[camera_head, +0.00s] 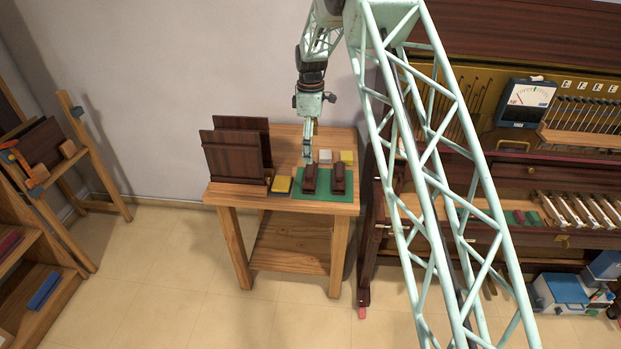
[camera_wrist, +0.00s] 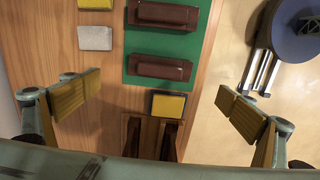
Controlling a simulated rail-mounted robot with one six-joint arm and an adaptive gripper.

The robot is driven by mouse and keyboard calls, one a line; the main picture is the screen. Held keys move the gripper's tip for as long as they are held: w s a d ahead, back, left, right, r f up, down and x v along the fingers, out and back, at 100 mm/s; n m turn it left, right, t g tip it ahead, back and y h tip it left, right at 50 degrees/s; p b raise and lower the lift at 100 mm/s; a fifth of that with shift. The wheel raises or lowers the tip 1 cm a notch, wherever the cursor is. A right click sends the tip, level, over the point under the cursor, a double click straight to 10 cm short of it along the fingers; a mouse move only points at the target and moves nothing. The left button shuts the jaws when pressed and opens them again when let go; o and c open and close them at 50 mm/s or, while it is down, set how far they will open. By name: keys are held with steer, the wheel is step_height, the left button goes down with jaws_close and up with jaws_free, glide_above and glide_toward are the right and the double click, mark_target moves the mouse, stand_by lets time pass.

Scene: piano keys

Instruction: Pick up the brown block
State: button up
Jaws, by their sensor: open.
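Two brown blocks lie on a green mat (camera_head: 325,197) on the wooden table. The left brown block (camera_head: 309,182) is the nearer one in the wrist view (camera_wrist: 160,67). The right brown block (camera_head: 338,181) is at the top of the wrist view (camera_wrist: 168,15). My gripper (camera_head: 308,161) points down over the table by the left brown block. In the wrist view my gripper (camera_wrist: 158,105) has its fingers wide apart with nothing held. A yellow block (camera_wrist: 168,105) shows between the fingers, apart from both. The height above the blocks is hard to tell.
The yellow block (camera_head: 281,184) sits left of the mat. A white block (camera_head: 325,156) and another yellow block (camera_head: 347,157) stand behind it. Dark upright panels (camera_head: 232,158) stand at the table's left. The open piano (camera_head: 515,175) is to the right.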

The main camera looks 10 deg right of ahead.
mark_target(311, 168)
steer(key=shift+f, duration=2.7)
steer(key=shift+b, duration=0.3)
steer(key=shift+f+b, duration=0.5)
steer(key=shift+f, duration=2.15)
steer(key=shift+s+r, duration=0.1)
steer(key=c, duration=2)
